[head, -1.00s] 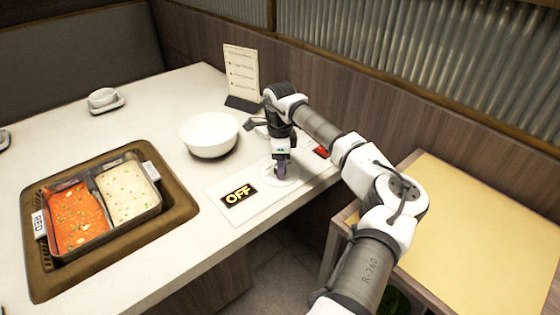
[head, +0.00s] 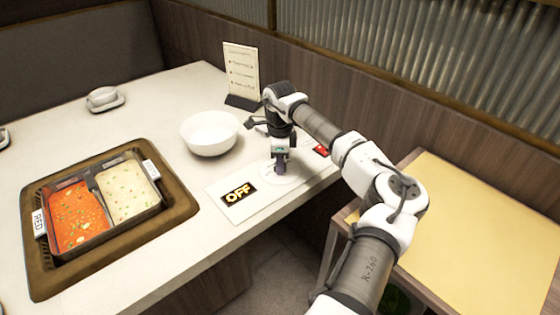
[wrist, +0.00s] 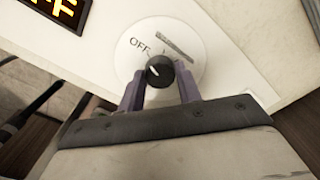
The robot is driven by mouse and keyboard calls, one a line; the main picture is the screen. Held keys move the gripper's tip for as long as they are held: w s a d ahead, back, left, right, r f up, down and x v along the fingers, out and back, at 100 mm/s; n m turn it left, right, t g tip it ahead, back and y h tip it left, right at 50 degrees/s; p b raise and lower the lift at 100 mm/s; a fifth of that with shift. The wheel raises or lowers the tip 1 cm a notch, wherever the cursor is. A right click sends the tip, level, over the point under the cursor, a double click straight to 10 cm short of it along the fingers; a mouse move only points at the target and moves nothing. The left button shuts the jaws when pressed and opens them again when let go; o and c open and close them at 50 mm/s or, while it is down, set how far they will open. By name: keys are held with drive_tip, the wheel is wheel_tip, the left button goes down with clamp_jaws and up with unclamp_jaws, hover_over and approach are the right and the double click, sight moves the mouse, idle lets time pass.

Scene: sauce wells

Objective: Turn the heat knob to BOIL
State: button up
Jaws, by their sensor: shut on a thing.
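The heat knob (wrist: 157,71) is a small black round knob with a white pointer line, on a white round dial (wrist: 205,42). The dial shows the word OFF at upper left and another marking I cannot read. The pointer is toward the OFF side. My gripper (wrist: 160,90) points down with its purple fingers on both sides of the knob, shut on it. In the head view my gripper (head: 280,172) hides the knob. The display (head: 239,193) on the white control panel (head: 218,211) reads OFF in yellow.
A white bowl (head: 210,135) stands close left of my gripper. A red switch (head: 321,151) is to its right. A menu stand (head: 241,75) is behind. A two-part pot (head: 101,205) with red and pale broth sits in the table at left.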

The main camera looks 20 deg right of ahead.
drive_tip(key=m, duration=0.3)
drive_tip(key=shift+m, duration=0.3)
drive_tip(key=m, duration=0.3)
drive_tip(key=shift+m+b, duration=0.4)
drive_tip(key=m, duration=0.7)
drive_tip(key=shift+b, duration=0.3)
drive_tip(key=m, duration=0.3)
drive_tip(key=shift+m, duration=0.4)
drive_tip(key=m, duration=0.3)
drive_tip(key=shift+m+b, duration=0.3)
drive_tip(key=shift+b, duration=0.1)
drive_tip(key=m, duration=0.3)
drive_tip(key=shift+m+b, duration=0.3)
drive_tip(key=shift+m, duration=1.9)
